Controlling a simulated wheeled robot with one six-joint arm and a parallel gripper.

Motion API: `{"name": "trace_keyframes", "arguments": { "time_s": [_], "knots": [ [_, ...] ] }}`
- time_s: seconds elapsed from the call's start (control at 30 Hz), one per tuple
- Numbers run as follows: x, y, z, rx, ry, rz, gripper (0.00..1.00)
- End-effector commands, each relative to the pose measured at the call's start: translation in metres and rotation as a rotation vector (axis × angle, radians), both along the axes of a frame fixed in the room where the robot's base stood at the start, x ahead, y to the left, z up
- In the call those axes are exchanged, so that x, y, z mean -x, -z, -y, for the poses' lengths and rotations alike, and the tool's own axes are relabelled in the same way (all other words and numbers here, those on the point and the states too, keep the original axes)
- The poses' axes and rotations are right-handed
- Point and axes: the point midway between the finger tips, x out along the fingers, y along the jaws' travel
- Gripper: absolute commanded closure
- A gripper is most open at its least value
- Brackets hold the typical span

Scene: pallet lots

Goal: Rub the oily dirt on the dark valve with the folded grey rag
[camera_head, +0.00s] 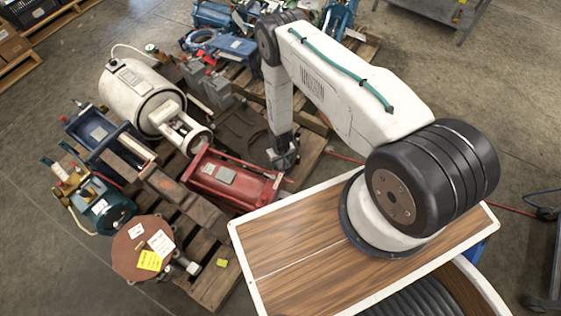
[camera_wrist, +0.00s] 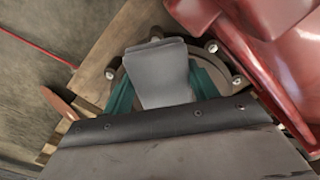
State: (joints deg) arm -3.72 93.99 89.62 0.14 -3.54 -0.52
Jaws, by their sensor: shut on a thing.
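The folded grey rag (camera_wrist: 160,75) is pinched between the teal fingers of my gripper (camera_wrist: 162,88) in the wrist view. Behind it is a dark round flange with bolts (camera_wrist: 232,72), which looks like part of the dark valve. The rag overlaps the flange's middle; I cannot tell whether it touches. In the head view, my gripper (camera_head: 284,156) points down beside the dark brown valve (camera_head: 243,130) on the pallet. The rag cannot be made out there. No oily dirt can be told apart in either view; the rag and fingers cover much of the flange.
A red cylinder (camera_head: 232,180) lies close to my gripper, and its red body (camera_wrist: 275,50) fills the wrist view's upper right. A white tank (camera_head: 135,95), a blue unit (camera_head: 100,137) and a brown disc (camera_head: 143,248) crowd the wooden pallet. Bare floor lies to the left.

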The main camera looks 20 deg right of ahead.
Motion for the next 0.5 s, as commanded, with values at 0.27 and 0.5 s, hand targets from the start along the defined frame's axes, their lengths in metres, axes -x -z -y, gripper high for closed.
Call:
{"name": "trace_keyframes", "arguments": {
  "time_s": [0.27, 0.5],
  "knots": [
    [-0.001, -0.008, -0.001, 0.000, -0.002, 0.002, 0.63],
    [-0.001, -0.028, -0.001, 0.000, -0.002, 0.001, 0.63]
  ]
}}
